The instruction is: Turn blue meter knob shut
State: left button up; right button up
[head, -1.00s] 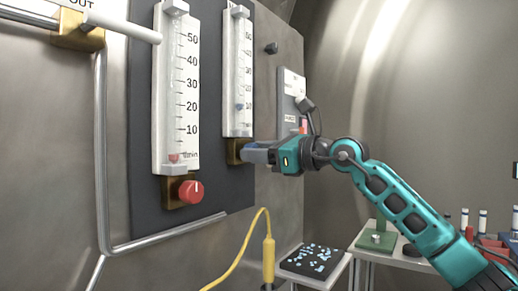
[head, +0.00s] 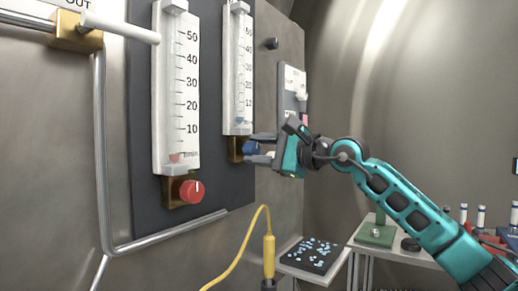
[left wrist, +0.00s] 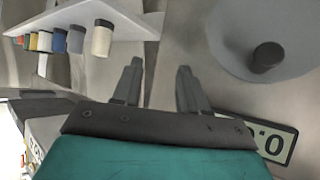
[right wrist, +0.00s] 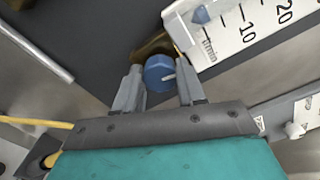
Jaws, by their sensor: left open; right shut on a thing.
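The blue knob (right wrist: 160,73) sits on a brass block (head: 235,149) under the farther flow meter (head: 238,70). My right gripper (right wrist: 158,88) has one finger on each side of the knob and is shut on it; in the head view the right gripper (head: 262,149) largely covers the knob. A pale pointer mark shows on the knob face. The meter's blue float (right wrist: 201,15) is low in the tube, near the bottom of the scale. My left gripper (left wrist: 155,85) is open and empty in the left wrist view, and out of the head view.
A nearer meter (head: 177,90) with a red knob (head: 191,191) is on the same dark panel. A yellow cable (head: 238,248) rises below. A small table with a black speckled mat (head: 313,256) and a bench with a green stand (head: 376,235) are at lower right.

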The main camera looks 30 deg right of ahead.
jog(key=shift+n, duration=0.6)
pick_arm(q)
jog(key=shift+r, duration=0.1)
pick_arm(e)
jog(key=o, duration=1.1)
jog(key=shift+c, duration=0.2)
pick_arm(q)
jog(key=shift+h, duration=0.3)
jog(key=f+b, duration=0.1)
jog(key=b, duration=0.1)
jog(key=d+f+b, duration=0.1)
jog(key=f+b, duration=0.1)
jog(key=b, duration=0.1)
jog(key=f+b, duration=0.2)
jog(key=shift+w+d+b, duration=0.3)
jog(key=shift+d, duration=0.05)
pick_arm(e)
jog(key=v, duration=1.3)
pick_arm(q)
jog(key=shift+r, duration=0.15)
